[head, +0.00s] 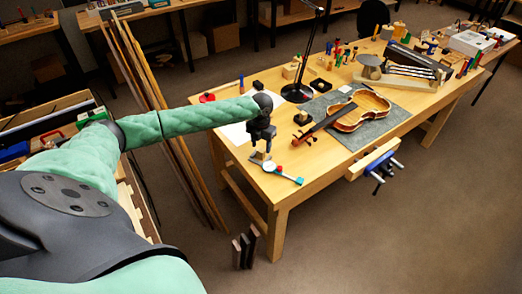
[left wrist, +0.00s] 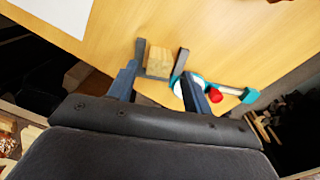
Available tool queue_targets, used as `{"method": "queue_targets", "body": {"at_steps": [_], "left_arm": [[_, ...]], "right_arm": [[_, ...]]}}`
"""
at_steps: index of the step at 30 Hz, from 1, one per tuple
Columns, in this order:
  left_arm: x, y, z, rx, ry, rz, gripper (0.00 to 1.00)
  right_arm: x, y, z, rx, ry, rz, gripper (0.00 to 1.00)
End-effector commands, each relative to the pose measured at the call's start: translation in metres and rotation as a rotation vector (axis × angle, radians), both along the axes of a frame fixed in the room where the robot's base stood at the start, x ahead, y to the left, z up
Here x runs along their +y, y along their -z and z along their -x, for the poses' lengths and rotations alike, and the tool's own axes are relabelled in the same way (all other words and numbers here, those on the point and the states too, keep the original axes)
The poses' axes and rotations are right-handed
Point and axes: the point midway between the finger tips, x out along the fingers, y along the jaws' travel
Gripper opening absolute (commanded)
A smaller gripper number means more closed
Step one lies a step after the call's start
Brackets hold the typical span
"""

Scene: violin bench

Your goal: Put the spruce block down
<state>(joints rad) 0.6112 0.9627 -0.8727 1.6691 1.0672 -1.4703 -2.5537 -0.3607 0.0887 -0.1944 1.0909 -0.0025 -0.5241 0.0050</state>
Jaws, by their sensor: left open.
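The spruce block (left wrist: 158,61) is a small pale wooden block with visible grain. In the left wrist view it is between the two fingertips of my left gripper (left wrist: 161,62), which is open, with a finger on either side. In the head view the block (head: 259,157) shows low under my left gripper (head: 261,150), at the near left corner of the workbench (head: 330,160). It appears to rest on the bench top. Its underside is hidden. My right gripper is not in view.
A teal tool with a round white face (head: 283,173) lies close beside the block. A violin body (head: 360,110) lies on a grey mat (head: 395,122) to the right, with a dark-fingerboard neck (head: 320,125) nearby. A black lamp base (head: 297,93) stands behind.

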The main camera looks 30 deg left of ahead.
Motion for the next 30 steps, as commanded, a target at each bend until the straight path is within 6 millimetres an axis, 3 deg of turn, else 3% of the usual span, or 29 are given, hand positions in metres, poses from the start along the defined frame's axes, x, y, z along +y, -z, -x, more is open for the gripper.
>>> {"method": "queue_targets", "body": {"at_steps": [9,15,30], "left_arm": [[0.001,-0.058,-0.001,-0.003,0.0,-0.001,0.5],[0.0,-0.083,0.0,-0.001,-0.001,0.0,0.5],[0.001,-0.093,0.0,0.0,-0.001,-0.001,0.5]], "right_arm": [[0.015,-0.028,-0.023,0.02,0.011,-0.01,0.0],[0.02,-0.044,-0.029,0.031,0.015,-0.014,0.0],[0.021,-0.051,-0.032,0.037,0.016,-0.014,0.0]]}}
